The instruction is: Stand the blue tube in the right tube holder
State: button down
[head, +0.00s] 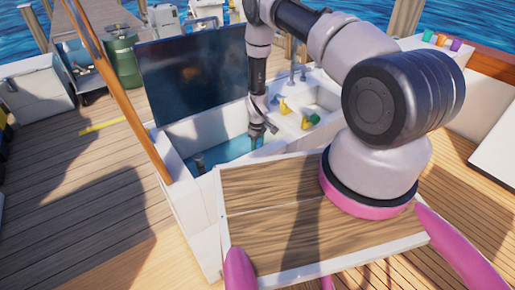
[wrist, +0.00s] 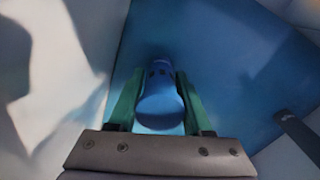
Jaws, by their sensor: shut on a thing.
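The blue tube (wrist: 160,100) is between the two green fingers of my gripper (wrist: 158,85) in the wrist view, with its rounded end toward the camera. My gripper is shut on it. In the head view my gripper (head: 257,134) points down into the open hatch (head: 205,130), near its right wall. There the tube is too small to make out clearly. The tube's far end is hard to tell against the blue hatch floor (wrist: 235,75).
A dark raised hatch lid (head: 190,75) stands behind the opening. White hatch walls are close around my gripper. A dark bar (wrist: 297,135) is at the right in the wrist view. A sink counter (head: 315,95) with yellow and green items lies to the right.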

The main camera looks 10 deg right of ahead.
jog(key=shift+f, duration=0.15)
jog(key=c, duration=0.6)
grip_release()
jog(key=shift+r, duration=5.45)
